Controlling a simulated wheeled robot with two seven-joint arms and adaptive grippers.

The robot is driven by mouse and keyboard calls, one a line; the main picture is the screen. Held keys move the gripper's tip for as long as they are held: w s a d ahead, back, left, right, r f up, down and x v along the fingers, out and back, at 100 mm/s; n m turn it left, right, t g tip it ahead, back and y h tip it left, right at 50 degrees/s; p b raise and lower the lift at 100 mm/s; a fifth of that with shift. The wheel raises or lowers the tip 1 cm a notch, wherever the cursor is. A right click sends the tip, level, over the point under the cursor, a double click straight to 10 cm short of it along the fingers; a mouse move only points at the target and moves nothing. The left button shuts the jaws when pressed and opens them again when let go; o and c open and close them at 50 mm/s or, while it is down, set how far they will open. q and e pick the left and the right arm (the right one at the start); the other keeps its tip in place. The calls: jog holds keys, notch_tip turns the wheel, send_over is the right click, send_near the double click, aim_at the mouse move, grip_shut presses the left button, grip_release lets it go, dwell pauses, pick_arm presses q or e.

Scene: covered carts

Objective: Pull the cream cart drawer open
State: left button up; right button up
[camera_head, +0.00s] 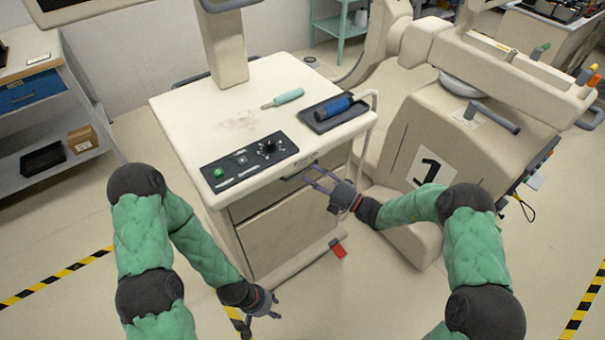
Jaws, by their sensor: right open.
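The cream cart (185,115) stands in the middle, with a control panel along its near top edge. Its upper drawer front (262,202) lies just below the top and looks flush or nearly so; a larger panel (285,238) is below it. A dark handle (293,178) shows under the top edge, partly hidden by my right gripper (312,178). The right gripper is open, its fingers pointing left at the handle; I cannot tell whether they touch it. My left gripper (261,321) hangs low in front of the cart, apart from it, its fingers spread and empty.
A teal-handled tool (288,97) and a dark tray (328,118) with a blue cylinder (333,107) lie on the cart top. A bulky cream machine (425,150) stands close on the right. A red pedal (338,250) is at the cart's base. A shelf (100,150) stands left.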

aim_at(303, 171)
jog(key=shift+b+x, duration=0.45)
jog(key=shift+x, duration=1.6)
grip_shut()
